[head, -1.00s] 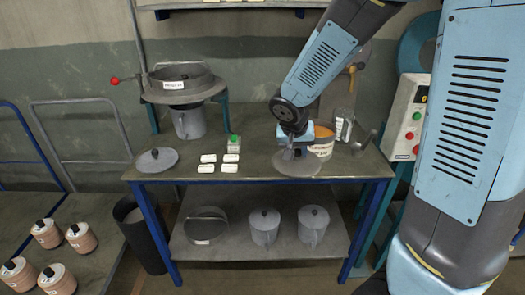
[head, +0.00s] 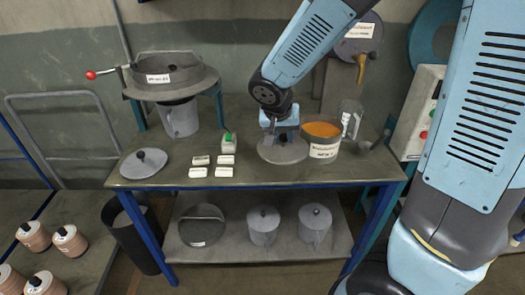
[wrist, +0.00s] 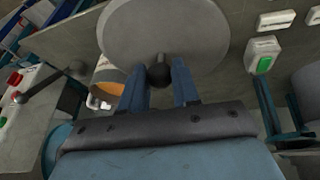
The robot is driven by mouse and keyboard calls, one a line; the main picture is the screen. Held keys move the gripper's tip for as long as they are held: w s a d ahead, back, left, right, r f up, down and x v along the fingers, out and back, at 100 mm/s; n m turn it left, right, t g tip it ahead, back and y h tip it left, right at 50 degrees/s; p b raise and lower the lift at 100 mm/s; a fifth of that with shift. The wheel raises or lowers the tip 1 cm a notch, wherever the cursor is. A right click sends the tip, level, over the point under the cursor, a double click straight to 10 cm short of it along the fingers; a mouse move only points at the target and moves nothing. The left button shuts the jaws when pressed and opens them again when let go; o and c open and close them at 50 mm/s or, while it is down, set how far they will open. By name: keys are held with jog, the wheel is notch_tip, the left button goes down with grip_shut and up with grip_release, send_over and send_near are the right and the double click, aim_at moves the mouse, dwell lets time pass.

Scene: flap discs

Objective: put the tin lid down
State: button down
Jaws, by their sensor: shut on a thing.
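The tin lid (head: 283,152) is a flat grey disc with a dark knob. My gripper (head: 280,133) is above it in the head view. In the wrist view my gripper's fingers (wrist: 159,88) are shut on the knob (wrist: 159,75), with the lid's disc (wrist: 165,30) lying beyond them. The lid is level, over the bench just left of an open tin (head: 323,150) with orange contents. I cannot tell whether its underside touches the bench (head: 260,178). The tin also shows partly in the wrist view (wrist: 108,85), beside my fingers.
Another knobbed lid (head: 144,163) lies at the bench's left end. Several white blocks (head: 225,171) and a green-button box (head: 230,142) stand left of the held lid. A sieve machine (head: 170,78) is behind them. A clear jug (head: 350,118) stands behind the tin. The front strip is bare.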

jog(key=w, duration=0.1)
jog(key=w+a+f, duration=0.2)
jog(key=shift+w, duration=0.25)
jog(key=shift+w+a+f, duration=0.45)
jog(key=shift+w+f, duration=0.25)
jog(key=shift+f, duration=0.25)
jog(key=shift+w+a+f, duration=0.5)
jog(key=shift+w+f, duration=0.2)
jog(key=shift+f, duration=0.3)
jog(key=shift+w+a+f, duration=0.45)
jog(key=shift+w+f, duration=0.25)
jog(key=shift+f, duration=1.8)
jog(key=c, duration=0.8)
grip_release()
jog(key=shift+f, duration=0.1)
